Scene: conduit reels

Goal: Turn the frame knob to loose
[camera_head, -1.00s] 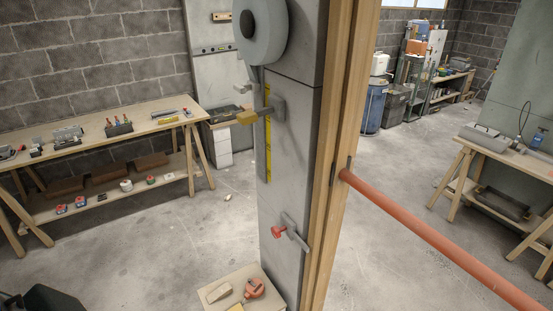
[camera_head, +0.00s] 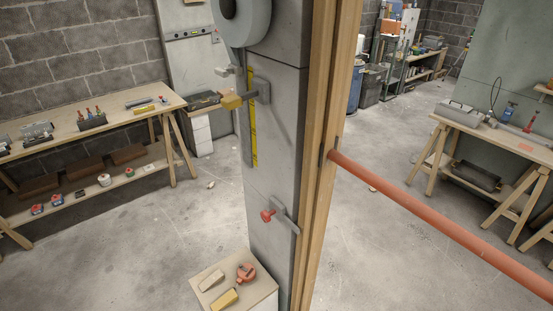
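A red knob (camera_head: 267,216) sticks out on a small grey bracket (camera_head: 284,217) low on the grey panel (camera_head: 274,160). A yellow strip (camera_head: 253,117) runs down the panel beside the upper bracket. A grey reel (camera_head: 242,20) hangs at the top, cut by the picture edge. Neither of my grippers shows.
A red pipe (camera_head: 430,222) runs from the wooden post (camera_head: 318,150) to the lower right. A small table (camera_head: 265,290) with a red tool and blocks stands below the panel. Benches stand left (camera_head: 160,109) and right (camera_head: 455,122). Floor is clear between.

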